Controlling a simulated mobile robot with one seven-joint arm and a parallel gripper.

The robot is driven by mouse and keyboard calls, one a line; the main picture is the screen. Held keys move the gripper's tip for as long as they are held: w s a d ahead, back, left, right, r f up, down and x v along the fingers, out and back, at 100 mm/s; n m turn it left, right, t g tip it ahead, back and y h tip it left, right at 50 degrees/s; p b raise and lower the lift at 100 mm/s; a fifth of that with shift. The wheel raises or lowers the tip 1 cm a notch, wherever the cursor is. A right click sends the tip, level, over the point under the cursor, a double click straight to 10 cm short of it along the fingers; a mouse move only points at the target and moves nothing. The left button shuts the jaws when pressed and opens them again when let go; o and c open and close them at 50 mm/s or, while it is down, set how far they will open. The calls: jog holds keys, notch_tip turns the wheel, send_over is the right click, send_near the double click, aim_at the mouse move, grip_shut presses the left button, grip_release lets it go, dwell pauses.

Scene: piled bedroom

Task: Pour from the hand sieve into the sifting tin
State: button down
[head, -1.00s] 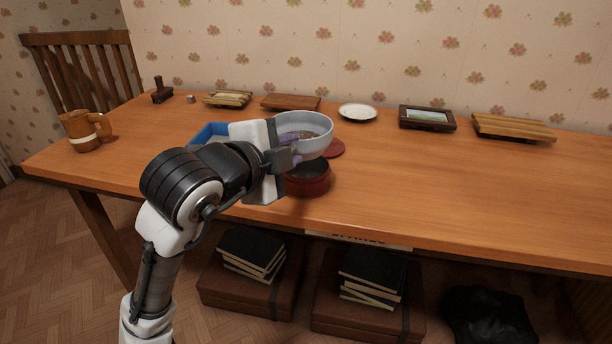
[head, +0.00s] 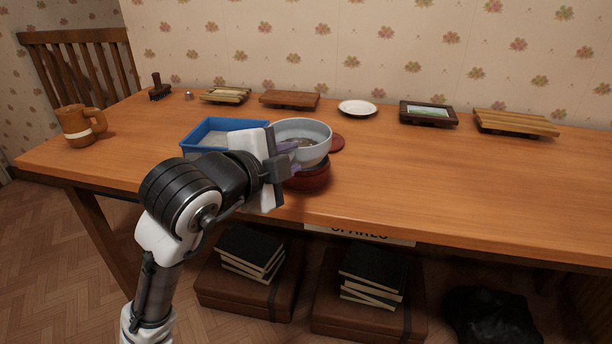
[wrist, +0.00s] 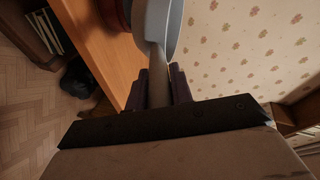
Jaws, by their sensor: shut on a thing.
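The hand sieve is a pale grey round bowl (head: 316,154) with some grainy contents inside. My gripper (head: 288,160) is shut on its handle, which shows between the fingers in the wrist view (wrist: 157,80). The sieve is held roughly level over the sifting tin, a dark red round tin (head: 312,183) on the table. The bowl hides the tin's opening and most of its top. I cannot tell whether the two touch. A part of the red tin also shows at the top of the wrist view (wrist: 112,14).
A red lid (head: 338,142) lies behind the tin. A blue tray (head: 190,142) is left of the sieve. Wooden boards, a white plate (head: 357,108) and a frame (head: 428,113) line the back. The table's right is clear.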

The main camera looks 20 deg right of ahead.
jog(key=shift+f+b, duration=0.4)
jog(key=shift+f, duration=0.25)
jog(key=shift+r, duration=0.1)
jog(key=shift+r+p, duration=0.6)
jog(key=shift+p, duration=0.6)
jog(key=shift+w+d+r+g+y+p, duration=0.15)
jog(key=shift+r+g+y+p, duration=0.65)
jog(key=shift+p, duration=1.05)
jog(key=shift+r+p, duration=0.3)
jog(key=shift+p, duration=0.15)
jog(key=shift+r, duration=0.1)
